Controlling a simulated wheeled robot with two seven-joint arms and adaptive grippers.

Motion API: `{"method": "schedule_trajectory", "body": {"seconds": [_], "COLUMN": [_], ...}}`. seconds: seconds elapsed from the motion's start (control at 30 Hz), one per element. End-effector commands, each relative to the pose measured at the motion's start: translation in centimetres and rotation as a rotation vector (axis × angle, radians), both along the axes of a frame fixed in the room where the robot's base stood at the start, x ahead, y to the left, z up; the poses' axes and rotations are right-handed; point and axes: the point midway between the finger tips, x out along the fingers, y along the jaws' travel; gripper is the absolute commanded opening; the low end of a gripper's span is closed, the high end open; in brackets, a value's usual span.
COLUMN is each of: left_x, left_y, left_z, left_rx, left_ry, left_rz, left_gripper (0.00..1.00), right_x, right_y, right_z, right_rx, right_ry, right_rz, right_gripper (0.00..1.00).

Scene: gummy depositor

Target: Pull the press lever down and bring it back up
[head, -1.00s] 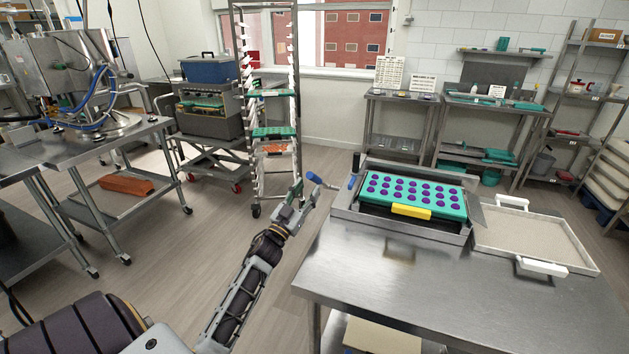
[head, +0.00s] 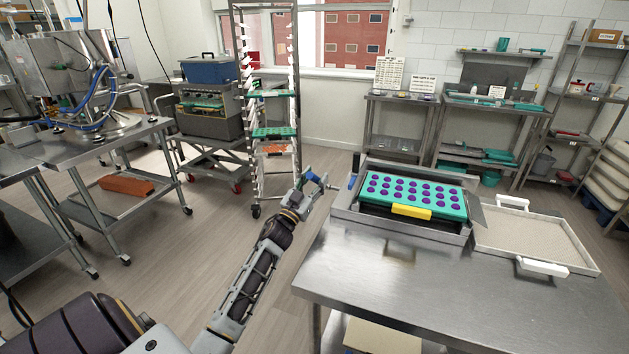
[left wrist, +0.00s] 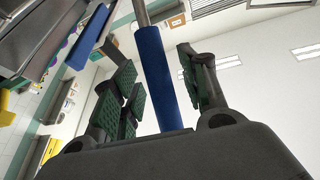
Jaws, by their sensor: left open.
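The press lever ends in a blue handle (left wrist: 155,75), which runs between the open fingers of my left gripper (left wrist: 155,90) in the left wrist view. Green pads stand on both sides of it, with a visible gap at least on the right. In the head view my left gripper (head: 316,184) is at the lever's outer end and mostly hides the handle. The lever's metal rod (head: 332,187) shows to its right, leading to the press (head: 342,211) on the steel table. My right gripper is not in view.
A teal mould (head: 450,211) with purple cavities and a yellow block (head: 411,212) at its front sit in the press. A white-handled tray (head: 590,262) stands at right. The table's (head: 420,290) front is clear. A tall rack (head: 236,110) stands behind my left arm.

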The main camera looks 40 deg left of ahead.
Motion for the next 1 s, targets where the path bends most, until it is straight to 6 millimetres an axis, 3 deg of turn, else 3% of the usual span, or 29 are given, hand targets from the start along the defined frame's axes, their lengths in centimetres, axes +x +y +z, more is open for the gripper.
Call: {"method": "schedule_trajectory", "body": {"seconds": [0.1,0.43,1.0], "left_x": [-0.01,-0.02,0.33], "left_y": [0.0,-0.01,0.0], "left_z": [0.0,-0.02,0.08], "left_rx": [0.0,0.0,-0.002], "left_ry": [0.0,0.0,0.006], "left_rz": [0.0,0.0,-0.001], "left_gripper": [0.41,0.0,0.0], "right_x": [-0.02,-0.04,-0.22], "right_y": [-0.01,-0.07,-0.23], "right_z": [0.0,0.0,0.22], "right_rx": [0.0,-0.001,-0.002], "right_ry": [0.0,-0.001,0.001], "right_rz": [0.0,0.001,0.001], "right_gripper": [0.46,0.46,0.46]}}
